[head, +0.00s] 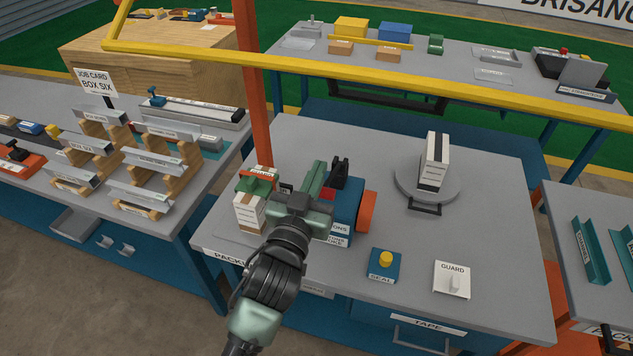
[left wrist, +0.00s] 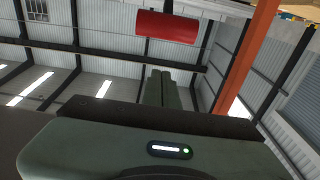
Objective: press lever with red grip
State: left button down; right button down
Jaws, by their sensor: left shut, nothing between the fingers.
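The red grip (left wrist: 166,27) shows in the left wrist view as a red cylinder lying across the picture, beyond my fingertips, with a visible gap. Its lever arm is mostly hidden there. The left gripper is shut and empty, above the left part of this machine. Its closed fingers also show in the left wrist view (left wrist: 160,88). My right gripper is not in view.
A white carton (head: 249,212) stands left of the machine, near an orange post (head: 254,90). A yellow button on a blue SEAL box (head: 385,263) and a GUARD switch plate (head: 452,280) are in front. A boxed item (head: 434,160) stands on a round turntable (head: 425,186) at right.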

pick_arm(q)
jog(key=f, duration=0.3)
jog(key=shift+s+f, duration=0.35)
jog(key=shift+f, duration=0.05)
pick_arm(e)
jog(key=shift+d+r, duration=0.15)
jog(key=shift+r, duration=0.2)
pick_arm(q)
jog(key=shift+a+f, duration=0.1)
jog(key=shift+a, duration=0.05)
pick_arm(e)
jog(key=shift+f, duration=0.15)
